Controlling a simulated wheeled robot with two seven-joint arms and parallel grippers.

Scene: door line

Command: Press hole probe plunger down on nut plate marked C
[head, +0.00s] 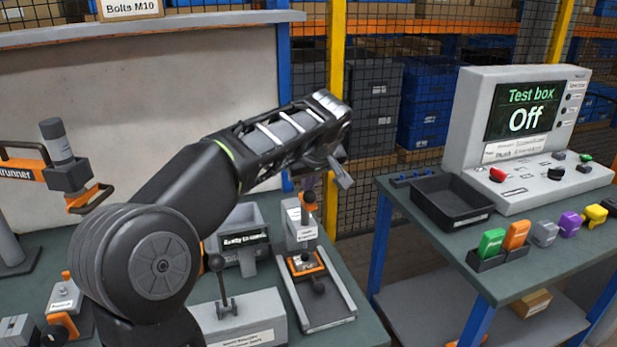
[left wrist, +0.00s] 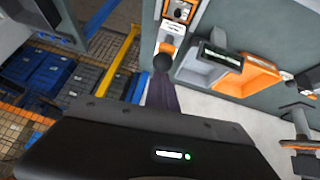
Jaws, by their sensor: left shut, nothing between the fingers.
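A grey bin (head: 239,222) and a lever box (head: 240,318) stand left of the probe. A clamp stand (head: 62,160) is at far left. On the right table (head: 420,215) are a test box reading Off (head: 522,115), a black tray (head: 452,202) and several coloured blocks.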

